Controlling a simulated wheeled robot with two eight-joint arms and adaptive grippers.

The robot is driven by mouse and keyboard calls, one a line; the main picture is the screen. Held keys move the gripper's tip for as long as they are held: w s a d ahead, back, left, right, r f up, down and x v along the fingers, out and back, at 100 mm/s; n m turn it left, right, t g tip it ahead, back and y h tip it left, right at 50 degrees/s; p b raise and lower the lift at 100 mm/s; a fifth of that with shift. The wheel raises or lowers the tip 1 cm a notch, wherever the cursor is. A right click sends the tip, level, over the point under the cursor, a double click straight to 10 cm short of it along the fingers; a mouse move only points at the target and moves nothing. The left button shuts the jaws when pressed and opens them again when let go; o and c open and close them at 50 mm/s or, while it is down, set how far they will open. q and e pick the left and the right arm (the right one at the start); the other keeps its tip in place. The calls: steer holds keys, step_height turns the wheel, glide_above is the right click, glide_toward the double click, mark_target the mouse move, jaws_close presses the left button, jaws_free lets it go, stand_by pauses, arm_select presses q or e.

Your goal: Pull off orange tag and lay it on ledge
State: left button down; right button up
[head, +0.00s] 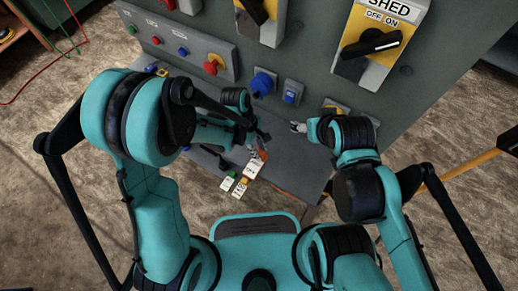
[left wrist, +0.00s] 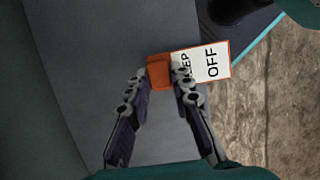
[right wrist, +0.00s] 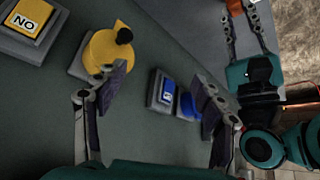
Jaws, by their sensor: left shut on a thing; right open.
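The orange tag has an orange block (left wrist: 159,71) and a white card (left wrist: 206,63) reading "KEEP OFF" with an orange border. My left gripper (left wrist: 158,78) is shut on the orange block, one finger on each side. In the head view the card (head: 253,167) hangs by the front edge of the dark grey ledge (head: 296,166), below my left gripper (head: 260,141). I cannot tell whether the tag touches the ledge. My right gripper (right wrist: 160,78) is open and empty, in front of the panel to the right.
The panel above the ledge carries a blue knob (head: 263,83), a blue button (head: 292,92), a red knob (head: 214,64) and a large black switch (head: 371,43). The ledge's right part looks clear.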

arm_select(q)
steer(key=shift+f+b, duration=0.55)
steer(key=shift+f, duration=0.05)
steer(key=c, duration=1.3)
jaws_free()
steer(key=shift+o, duration=0.2)
steer(key=v, duration=1.2)
steer(key=s+a+r+m+t+y, duration=0.1)
steer(key=a+r+m+t, duration=0.3)
steer(key=a, duration=0.5)
steer(key=s+a+r+m+t+y, duration=0.1)
steer(key=s+a+r+m+t, duration=0.2)
steer(key=a, duration=0.6)
steer(key=r+m+t, duration=0.1)
steer(key=m+t, duration=0.1)
steer(key=m, duration=0.1)
steer(key=shift+s+a+m+y, duration=0.3)
steer(key=shift+a+m+y, duration=0.05)
steer(key=shift+m+y, duration=0.05)
